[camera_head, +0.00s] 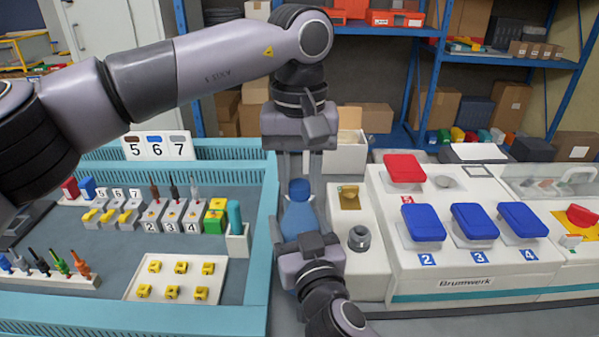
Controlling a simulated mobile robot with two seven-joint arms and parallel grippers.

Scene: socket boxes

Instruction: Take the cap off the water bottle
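The water bottle (301,217) is translucent blue and stands upright in the middle, between the teal-edged station and the white machine. Its darker blue cap (300,187) sits on top. My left gripper (295,168) points down just above the cap; its pale fingers look apart with nothing between them. My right gripper (305,236) comes up from the bottom, in front of the lower part of the bottle. Its hand hides its fingers and the bottle's base, so whether it grips the bottle cannot be told.
On the left, the teal-edged station (258,270) holds coloured plugs, numbered blocks and a white tray (192,263) of yellow parts. On the right, a white machine (465,264) has a red button (404,168) and blue buttons (473,221). Blue shelves (500,59) with boxes stand behind.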

